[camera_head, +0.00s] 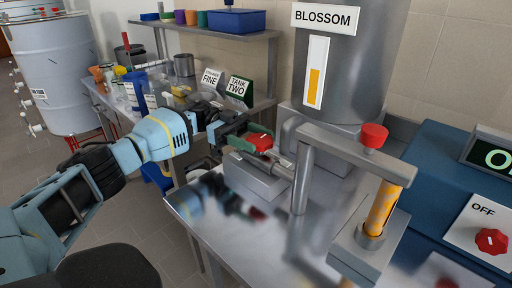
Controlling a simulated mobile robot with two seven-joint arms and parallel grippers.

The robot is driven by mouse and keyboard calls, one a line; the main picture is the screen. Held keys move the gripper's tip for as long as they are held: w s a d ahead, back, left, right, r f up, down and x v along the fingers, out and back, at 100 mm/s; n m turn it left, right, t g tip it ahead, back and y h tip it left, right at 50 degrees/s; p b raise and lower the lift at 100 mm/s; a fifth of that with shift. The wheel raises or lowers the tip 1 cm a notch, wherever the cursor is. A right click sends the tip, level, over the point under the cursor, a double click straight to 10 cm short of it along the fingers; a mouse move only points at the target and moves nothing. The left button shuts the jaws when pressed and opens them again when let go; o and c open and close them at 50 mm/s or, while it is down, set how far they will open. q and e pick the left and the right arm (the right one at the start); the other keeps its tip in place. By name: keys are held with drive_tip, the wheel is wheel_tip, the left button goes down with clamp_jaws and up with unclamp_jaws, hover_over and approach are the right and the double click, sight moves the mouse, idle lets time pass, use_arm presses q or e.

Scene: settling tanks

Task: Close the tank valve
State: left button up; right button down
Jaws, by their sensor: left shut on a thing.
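A grey metal tank (352,75) labelled BLOSSOM stands on the steel bench. Its upright sight gauge shows an orange column. A small valve with a red handle (261,142) sits on a grey block in front of the tank, at the end of pipework. My left gripper (250,139) is at this handle, shut on it. Dark and green parts around the handle hide much of the grip and the handle's exact angle. My right gripper is not in view.
A pipe arm with a red cap (374,135) and an orange-filled tube (382,208) stands right of the valve. A blue unit with a red OFF knob (491,241) is at far right. A cluttered side bench stands behind my left arm. The front steel bench top (235,238) is mostly clear.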

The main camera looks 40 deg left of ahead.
use_arm(q)
drive_tip(key=shift+w+m+g+b, duration=0.15)
drive_tip(key=shift+m+g+b, duration=0.45)
drive_tip(key=shift+g, duration=0.3)
drive_tip(key=shift+r, duration=0.15)
drive_tip(key=o, duration=1)
drive_tip(key=shift+d, duration=0.1)
